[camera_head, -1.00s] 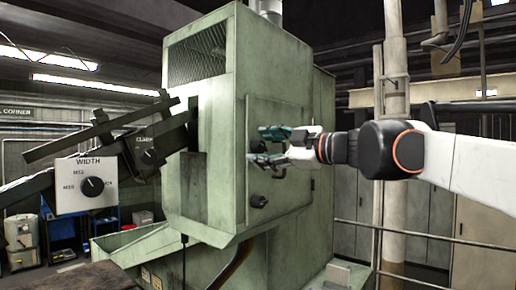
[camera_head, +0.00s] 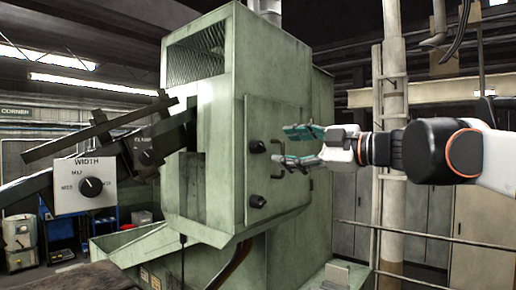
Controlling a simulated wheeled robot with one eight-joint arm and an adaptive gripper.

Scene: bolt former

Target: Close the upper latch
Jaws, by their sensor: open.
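The green machine door (camera_head: 290,112) is flat against the cabinet side. The upper latch (camera_head: 256,146) is a small black handle near the door's left edge. It appears to point left, but its exact angle is hard to tell. A matching lower latch (camera_head: 257,201) sits below it. My gripper (camera_head: 283,146) is open and empty, its teal-tipped fingers one above the other and pointing left. It is to the right of the upper latch, with a visible gap between them. A black door handle (camera_head: 277,173) shows just behind and below the fingers, partly hidden by them.
The green cabinet (camera_head: 205,120) fills the middle. A WIDTH dial panel (camera_head: 86,184) on a dark arm juts out at the left. A pale vertical pipe (camera_head: 394,110) and a railing (camera_head: 430,236) stand behind my arm at the right. Open air lies in front of the door.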

